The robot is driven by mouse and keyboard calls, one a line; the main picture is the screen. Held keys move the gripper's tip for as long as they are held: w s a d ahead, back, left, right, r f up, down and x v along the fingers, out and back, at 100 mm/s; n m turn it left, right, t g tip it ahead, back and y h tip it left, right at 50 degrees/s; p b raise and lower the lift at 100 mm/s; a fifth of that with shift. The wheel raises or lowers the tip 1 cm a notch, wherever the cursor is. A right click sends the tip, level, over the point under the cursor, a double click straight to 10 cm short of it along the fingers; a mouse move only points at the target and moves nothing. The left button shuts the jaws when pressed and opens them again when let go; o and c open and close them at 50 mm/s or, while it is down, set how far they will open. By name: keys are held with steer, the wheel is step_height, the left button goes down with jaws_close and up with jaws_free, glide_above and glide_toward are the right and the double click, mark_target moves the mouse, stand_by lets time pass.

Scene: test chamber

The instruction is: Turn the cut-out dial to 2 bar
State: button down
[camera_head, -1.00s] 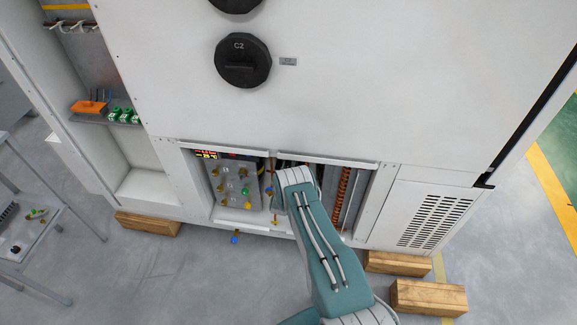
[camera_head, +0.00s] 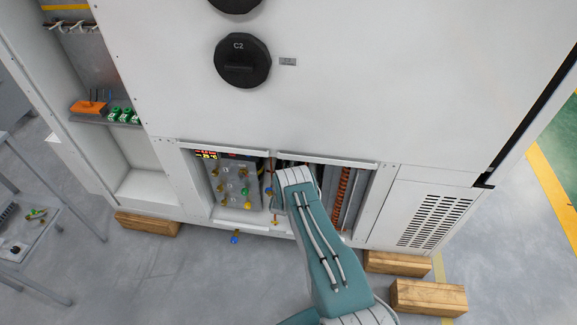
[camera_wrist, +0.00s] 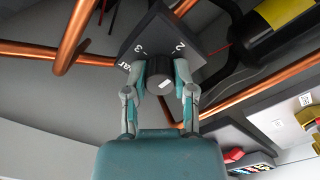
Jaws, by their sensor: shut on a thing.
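The cut-out dial (camera_wrist: 160,80) is a dark round knob on a dark square plate (camera_wrist: 150,40) in the wrist view. The plate carries white marks "2" and "3" and part of the word "bar". A small white mark shows on the knob, but I cannot tell which figure it points at. My gripper (camera_wrist: 160,70) has one finger on each side of the knob and is shut on it. In the head view my arm reaches into the low cabinet opening, and the dial and gripper are hidden there.
Copper pipes (camera_wrist: 265,95) run around the dial, and a black and yellow cylinder (camera_wrist: 270,28) is at upper right. In the head view, a grey panel with coloured knobs (camera_head: 236,185) is left of my arm. Wooden blocks (camera_head: 428,298) lie on the floor at right.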

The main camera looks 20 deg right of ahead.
steer(key=shift+s+a+f, duration=0.15)
steer(key=shift+a+f, duration=0.05)
steer(key=shift+f, duration=0.2)
steer(key=shift+c, duration=2.2)
jaws_free()
steer(key=shift+r, duration=0.25)
steer(key=v, duration=1.1)
steer(key=shift+s+a, duration=0.25)
steer(key=shift+a, duration=0.05)
steer(key=shift+s+f, duration=0.1)
